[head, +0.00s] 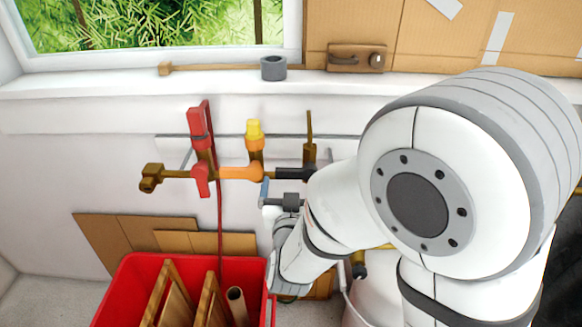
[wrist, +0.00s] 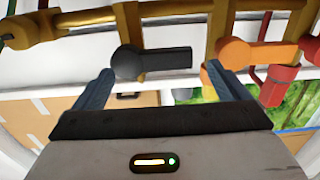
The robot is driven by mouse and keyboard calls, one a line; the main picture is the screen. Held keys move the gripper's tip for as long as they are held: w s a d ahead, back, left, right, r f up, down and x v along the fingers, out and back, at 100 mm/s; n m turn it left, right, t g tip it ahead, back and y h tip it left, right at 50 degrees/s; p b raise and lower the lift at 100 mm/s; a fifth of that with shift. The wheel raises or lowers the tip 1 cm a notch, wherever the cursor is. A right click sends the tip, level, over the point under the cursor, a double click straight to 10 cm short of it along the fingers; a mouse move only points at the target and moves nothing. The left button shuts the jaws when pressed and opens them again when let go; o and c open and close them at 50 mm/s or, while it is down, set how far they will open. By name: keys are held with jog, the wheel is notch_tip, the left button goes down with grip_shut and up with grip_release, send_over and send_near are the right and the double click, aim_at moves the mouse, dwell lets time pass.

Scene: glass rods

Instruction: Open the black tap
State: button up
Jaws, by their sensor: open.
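The black tap (head: 295,174) sits at the right end of the brass pipe in the head view, partly hidden by my arm. In the wrist view the black tap (wrist: 150,62) is close, with a round hub at left and its handle lying level to the right. My gripper (head: 276,194) is open and empty, just below the tap in the head view. In the wrist view its two blue-grey fingers (wrist: 160,76) stand apart, one to each side of the tap. I cannot tell whether either touches it.
The orange tap (wrist: 255,52) is close to the right finger in the wrist view. The red tap (head: 201,150) and the yellow-topped fitting (head: 254,140) are on the same pipe. A red crate (head: 125,285) with wooden pieces stands below left.

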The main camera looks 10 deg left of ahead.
aim_at(292, 175)
jog(key=x, duration=0.5)
